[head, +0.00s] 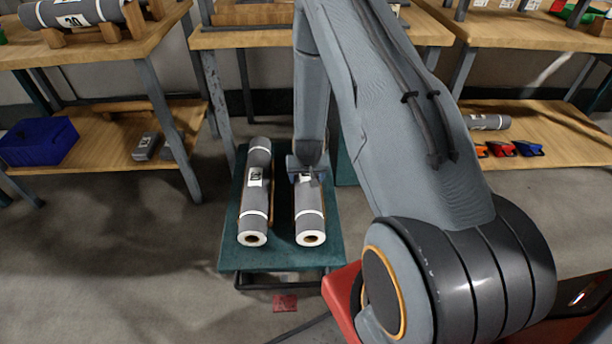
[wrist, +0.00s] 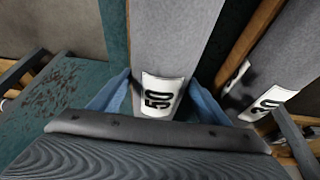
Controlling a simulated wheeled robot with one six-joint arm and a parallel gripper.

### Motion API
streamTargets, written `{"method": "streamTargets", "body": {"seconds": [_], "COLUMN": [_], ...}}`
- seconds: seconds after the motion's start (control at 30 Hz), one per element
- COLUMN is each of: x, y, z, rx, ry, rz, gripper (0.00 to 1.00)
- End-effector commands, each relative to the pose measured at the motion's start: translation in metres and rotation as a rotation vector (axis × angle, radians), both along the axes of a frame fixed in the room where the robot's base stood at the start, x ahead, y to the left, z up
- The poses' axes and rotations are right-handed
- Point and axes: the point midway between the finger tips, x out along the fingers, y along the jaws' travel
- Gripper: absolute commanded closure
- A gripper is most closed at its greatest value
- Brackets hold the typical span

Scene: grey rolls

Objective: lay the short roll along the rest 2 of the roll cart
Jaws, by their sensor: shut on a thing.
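My gripper (head: 306,172) is shut on a grey roll (head: 309,207), taken as the short roll, on the right side of the roll cart (head: 285,256). In the wrist view its blue fingers (wrist: 160,82) straddle this roll (wrist: 174,40), whose white label reads 50. The roll lies lengthwise, its white-rimmed near end facing the head camera. My arm hides its far end. A wooden rail shows along its left side; I cannot tell whether the roll's weight is on the rest. Another grey roll (head: 257,200) lies roughly parallel on the cart's left side, apart from it.
Workbenches stand behind and on both sides of the cart. A roll (head: 73,12) sits in a wooden cradle on the left bench. A blue bin (head: 38,142) is on the left lower shelf, another roll (head: 487,121) on the right one. Floor left of the cart is clear.

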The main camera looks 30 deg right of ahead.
Motion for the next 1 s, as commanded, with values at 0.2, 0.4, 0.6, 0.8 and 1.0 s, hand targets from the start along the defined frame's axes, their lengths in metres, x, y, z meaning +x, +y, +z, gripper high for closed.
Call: {"method": "streamTargets", "body": {"seconds": [0.2,0.4,0.6,0.8,1.0], "x": [0.0007,0.0008,0.0006,0.0003,-0.0023], "y": [-0.0003,-0.0002,-0.0001,0.0000,0.0012], "z": [-0.0051,-0.0051,-0.0052,-0.0054,0.0029], "rx": [0.000,0.000,0.000,0.000,0.000], "ry": [-0.002,-0.002,-0.001,-0.001,-0.001], "rz": [-0.001,-0.001,-0.001,-0.001,0.000], "gripper": [0.71,0.71,0.08,0.08,0.08]}}
